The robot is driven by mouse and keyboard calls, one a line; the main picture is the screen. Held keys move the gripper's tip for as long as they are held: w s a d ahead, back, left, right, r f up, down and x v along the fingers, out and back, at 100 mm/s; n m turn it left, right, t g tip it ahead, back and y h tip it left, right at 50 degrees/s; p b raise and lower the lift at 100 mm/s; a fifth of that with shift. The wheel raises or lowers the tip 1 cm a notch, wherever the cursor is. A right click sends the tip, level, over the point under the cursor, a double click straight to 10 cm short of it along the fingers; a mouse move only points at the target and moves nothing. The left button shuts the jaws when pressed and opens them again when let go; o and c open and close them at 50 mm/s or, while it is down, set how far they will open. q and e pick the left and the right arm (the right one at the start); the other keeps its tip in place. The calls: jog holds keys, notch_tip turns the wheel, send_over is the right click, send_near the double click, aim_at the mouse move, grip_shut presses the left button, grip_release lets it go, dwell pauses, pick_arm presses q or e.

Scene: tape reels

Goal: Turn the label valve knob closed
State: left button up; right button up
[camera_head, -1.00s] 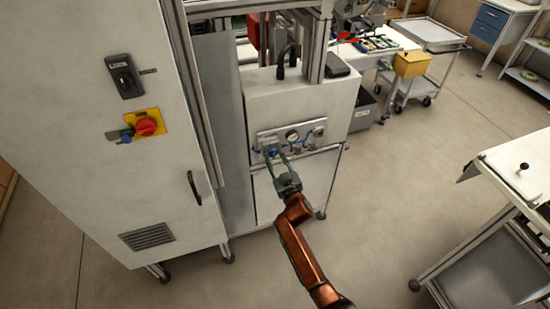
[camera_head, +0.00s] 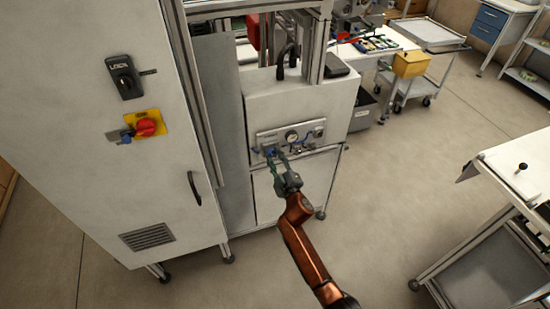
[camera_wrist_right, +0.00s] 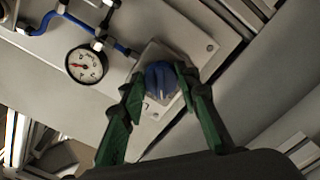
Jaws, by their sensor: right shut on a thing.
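The blue valve knob (camera_wrist_right: 160,80) sits on a square plate on the pneumatic panel (camera_head: 300,133). My right gripper (camera_wrist_right: 163,92) has its green fingers on either side of the knob and is shut on it. A pale mark shows on the knob's face. In the head view my right gripper (camera_head: 276,160) reaches the left end of the panel, and its fingers mostly hide the knob. My left gripper is not in view.
A round pressure gauge (camera_wrist_right: 86,63) and blue tubing (camera_wrist_right: 78,23) are beside the knob. A large grey cabinet (camera_head: 160,200) with a red switch (camera_head: 146,127) stands to the left. A white cart (camera_head: 510,170) stands at the right, with open floor between.

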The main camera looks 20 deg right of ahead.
jog(key=n, duration=0.5)
jog(key=shift+n, duration=0.3)
jog(key=n, duration=0.4)
jog(key=shift+r+n, duration=0.1)
jog(key=shift+n, duration=0.2)
jog(key=o, duration=1.2)
jog(key=shift+c, duration=0.2)
jog(key=shift+s+d, duration=0.1)
jog(key=s, duration=1.1)
jog(key=shift+s+d, duration=0.15)
jog(key=shift+s, duration=0.25)
